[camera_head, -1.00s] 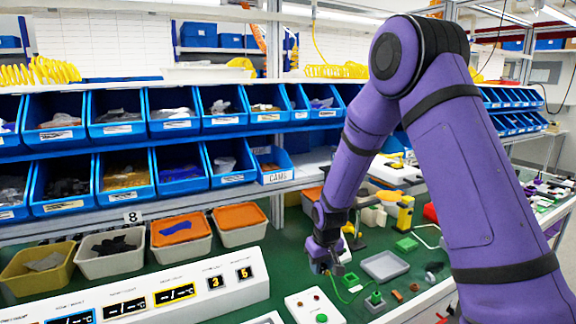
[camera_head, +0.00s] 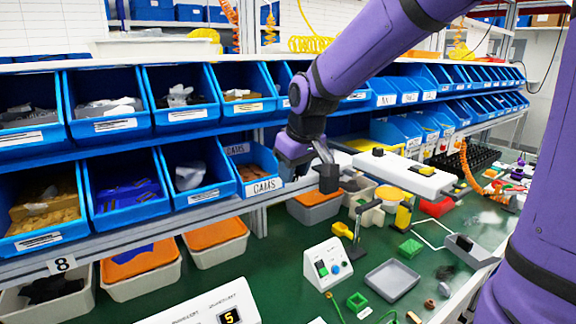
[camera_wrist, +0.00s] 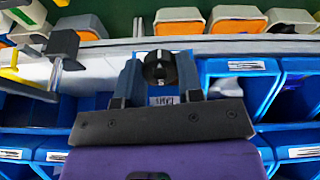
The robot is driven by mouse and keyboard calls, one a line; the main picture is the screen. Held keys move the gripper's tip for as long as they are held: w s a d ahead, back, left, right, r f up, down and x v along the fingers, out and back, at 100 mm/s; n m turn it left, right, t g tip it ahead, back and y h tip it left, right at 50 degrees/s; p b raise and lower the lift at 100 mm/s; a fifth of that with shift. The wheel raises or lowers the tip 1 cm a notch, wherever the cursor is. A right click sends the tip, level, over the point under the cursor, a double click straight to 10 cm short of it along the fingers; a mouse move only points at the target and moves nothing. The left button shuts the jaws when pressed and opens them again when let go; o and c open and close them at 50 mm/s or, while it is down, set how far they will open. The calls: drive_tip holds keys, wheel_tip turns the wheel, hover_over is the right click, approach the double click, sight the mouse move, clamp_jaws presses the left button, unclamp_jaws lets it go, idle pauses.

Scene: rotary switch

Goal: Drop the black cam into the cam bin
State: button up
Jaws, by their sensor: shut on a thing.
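The black cam (camera_wrist: 160,68) is a round dark piece with a pale mark on its face. In the wrist view it sits between the two fingers of my gripper (camera_wrist: 160,78), which is shut on it. That bin carries a CAMS label and holds brownish-orange pieces. The cam is hard to tell from the dark fingers there. In the wrist view an upside-down label shows below the cam, partly hidden by my gripper.
Blue bins (camera_head: 123,195) fill two shelf rows left of the cam bin. Orange-topped tubs (camera_head: 216,243) stand below the shelf. A white control box (camera_head: 328,265), a grey tray (camera_head: 391,281) and green blocks (camera_head: 411,248) are on the table.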

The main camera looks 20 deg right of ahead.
drive_tip(key=shift+w+a+f, duration=0.5)
drive_tip(key=shift+w, duration=2.1)
drive_tip(key=shift+w+a+f, duration=0.45)
drive_tip(key=shift+w+a, duration=0.1)
drive_tip(key=shift+w, duration=2.05)
drive_tip(key=shift+w+a+f, duration=0.5)
drive_tip(key=shift+w, duration=2.1)
drive_tip(key=o, duration=1)
drive_tip(key=shift+c, duration=0.2)
drive_tip(key=shift+r, duration=0.1)
drive_tip(key=v, duration=1)
drive_tip(key=shift+r, duration=0.25)
drive_tip(key=shift+s, duration=0.15)
